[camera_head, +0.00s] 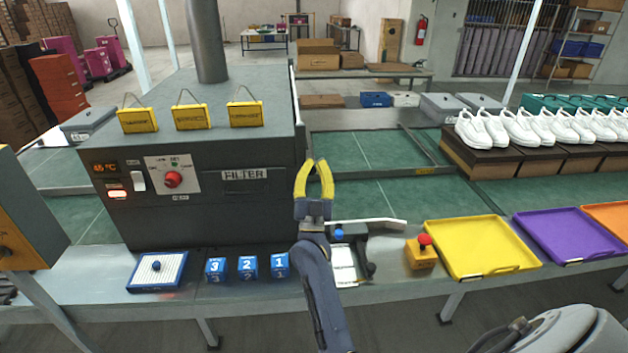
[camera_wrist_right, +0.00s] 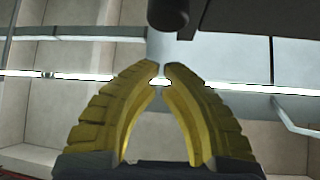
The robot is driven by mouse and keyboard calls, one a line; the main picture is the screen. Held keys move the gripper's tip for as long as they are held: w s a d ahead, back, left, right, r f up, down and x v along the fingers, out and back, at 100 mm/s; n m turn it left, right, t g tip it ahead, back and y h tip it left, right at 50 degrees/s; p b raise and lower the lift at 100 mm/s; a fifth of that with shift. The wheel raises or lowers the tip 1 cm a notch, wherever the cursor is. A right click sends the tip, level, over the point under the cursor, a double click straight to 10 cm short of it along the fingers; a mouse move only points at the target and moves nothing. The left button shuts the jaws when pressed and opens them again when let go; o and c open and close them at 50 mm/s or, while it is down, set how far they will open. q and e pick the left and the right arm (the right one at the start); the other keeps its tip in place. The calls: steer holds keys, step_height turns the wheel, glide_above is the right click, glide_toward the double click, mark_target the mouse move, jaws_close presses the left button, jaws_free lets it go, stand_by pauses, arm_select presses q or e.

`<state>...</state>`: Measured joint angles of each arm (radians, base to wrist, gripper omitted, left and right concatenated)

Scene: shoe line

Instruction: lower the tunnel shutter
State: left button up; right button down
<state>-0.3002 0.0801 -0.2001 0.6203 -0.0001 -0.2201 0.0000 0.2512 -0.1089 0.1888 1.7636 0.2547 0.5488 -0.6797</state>
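The tunnel (camera_head: 220,215) is a dark grey box labelled FILTER, with a grey top and a round duct, standing over the green belt. A thin upright edge (camera_head: 293,95) shows at its right end. I cannot tell whether this is the shutter, or how high the shutter stands. My right gripper (camera_head: 316,162) points up just right of the tunnel's right end. Its yellow fingers are a little apart, with nothing between them. In the right wrist view a dark rounded bar end (camera_wrist_right: 168,14) lies beyond the fingertips, apart from them. My left gripper is out of view.
Three yellow tags (camera_head: 192,117) stand on the tunnel top. Blue numbered blocks (camera_head: 248,267) and a blue-edged pad (camera_head: 157,271) lie on the front ledge. A red-button box (camera_head: 421,252) and yellow tray (camera_head: 480,247) are right of my arm. White shoes (camera_head: 540,128) stand further right.

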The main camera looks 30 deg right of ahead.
steer(key=shift+w+d+f, duration=0.25)
steer(key=shift+w+f, duration=0.1)
steer(key=shift+w, duration=0.35)
steer(key=shift+w+d+f, duration=0.25)
steer(key=shift+w+f, duration=0.1)
steer(key=shift+w, duration=0.35)
